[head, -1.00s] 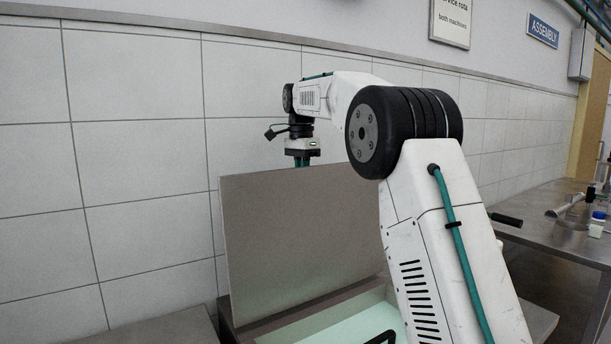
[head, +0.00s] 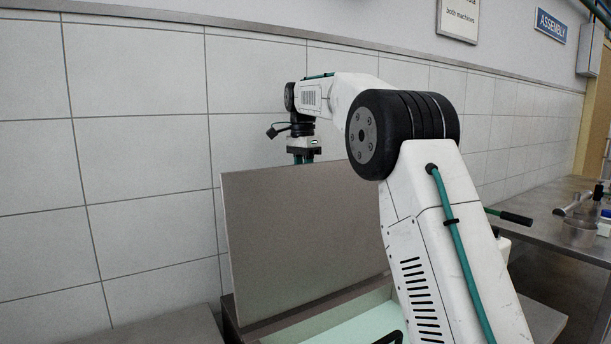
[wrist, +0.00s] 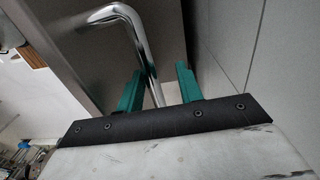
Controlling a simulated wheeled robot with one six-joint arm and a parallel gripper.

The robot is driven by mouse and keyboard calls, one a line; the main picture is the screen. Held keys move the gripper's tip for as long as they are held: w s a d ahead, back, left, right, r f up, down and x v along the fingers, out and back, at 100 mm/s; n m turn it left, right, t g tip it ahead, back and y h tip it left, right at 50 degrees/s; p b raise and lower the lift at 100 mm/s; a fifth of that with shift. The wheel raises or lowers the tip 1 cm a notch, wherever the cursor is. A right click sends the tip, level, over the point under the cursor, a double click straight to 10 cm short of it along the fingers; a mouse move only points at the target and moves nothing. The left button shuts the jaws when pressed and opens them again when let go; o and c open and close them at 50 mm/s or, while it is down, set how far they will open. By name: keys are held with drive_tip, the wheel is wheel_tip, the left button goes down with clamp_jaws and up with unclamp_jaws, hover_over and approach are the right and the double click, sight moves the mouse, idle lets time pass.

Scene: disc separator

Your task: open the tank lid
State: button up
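The tank lid (head: 300,235) is a flat grey panel standing nearly upright on the tank (head: 268,328), leaning slightly back. The tank mouth in front of it is uncovered, with a pale green inside. My gripper (head: 303,160) hangs behind the lid's top edge, so its fingertips are partly hidden in the head view. In the wrist view my gripper (wrist: 160,80) has its two green fingers spread. The lid's bent chrome handle (wrist: 146,50) runs down between them, with gaps visible on both sides.
A tiled wall (head: 150,150) stands close behind the lid and my gripper. A metal bench (head: 555,225) with a hammer and small bottles stands at the right. A black bar (head: 391,338) shows at the tank's front. A grey surface lies left of the tank.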

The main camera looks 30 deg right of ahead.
wheel_tip(320, 180, up, 8)
drive_tip(key=shift+w, duration=0.25)
idle(0.4)
drive_tip(key=shift+f, duration=0.1)
